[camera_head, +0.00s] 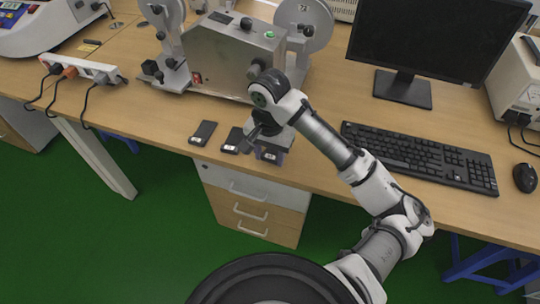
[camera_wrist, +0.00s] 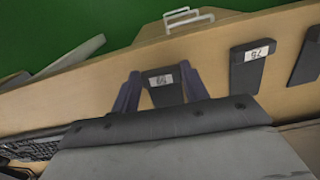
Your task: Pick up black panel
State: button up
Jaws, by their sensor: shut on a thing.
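My gripper (camera_head: 270,153) is at the front edge of the desk, pointing down. In the wrist view its two purple fingers (camera_wrist: 161,72) stand on either side of a black panel (camera_wrist: 164,92) with a white label, and are shut on it. In the head view this black panel (camera_head: 271,157) shows only in part below my gripper; the rest is hidden. It appears at desk level; I cannot tell if it is lifted. A second black panel (camera_head: 233,140) lies just left of my gripper. A third black panel (camera_head: 203,132) lies further left. Both have white labels.
A grey machine with reels (camera_head: 222,58) stands behind the panels. A keyboard (camera_head: 420,157), a monitor (camera_head: 438,38) and a mouse (camera_head: 524,178) are on the right. A power strip (camera_head: 84,68) lies on the left. A drawer unit (camera_head: 255,205) is under the desk edge. Bare desk lies left of the panels.

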notch_tip(320, 180, up, 19)
jog(key=p, duration=0.1)
jog(key=shift+f, duration=0.2)
jog(key=shift+f, duration=0.1)
jog(key=shift+f+b, duration=4.1)
jog(key=shift+f, duration=4.4)
